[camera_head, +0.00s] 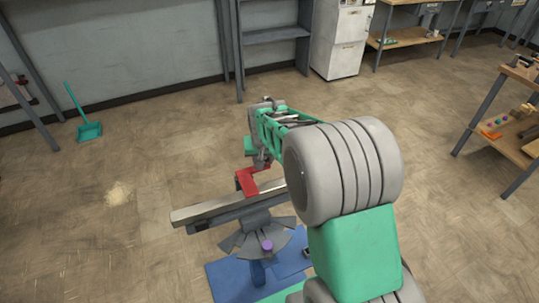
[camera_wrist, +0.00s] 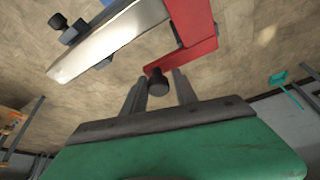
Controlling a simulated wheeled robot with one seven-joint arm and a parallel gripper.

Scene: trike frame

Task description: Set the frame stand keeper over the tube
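A red angled bracket, which I take to be the keeper (camera_head: 247,181), shows at the silver tube (camera_head: 205,211) on the stand. In the wrist view the red bracket (camera_wrist: 196,22) crosses beside the silver tube (camera_wrist: 108,42); whether they touch is unclear. A dark knob (camera_wrist: 158,82) is at the bracket's near end. My gripper (camera_wrist: 160,83) has its two fingers apart, one on each side of the knob; contact is unclear. In the head view my gripper (camera_head: 261,161) is just above the bracket, its fingertips hard to make out.
The stand has dark splayed plates with a purple knob (camera_head: 267,246) and stands on a blue base (camera_head: 232,283). A teal dustpan (camera_head: 89,131) and a pale pile (camera_head: 118,193) are on the floor at left. A workbench (camera_head: 507,120) is at right. Floor left of the stand is mostly clear.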

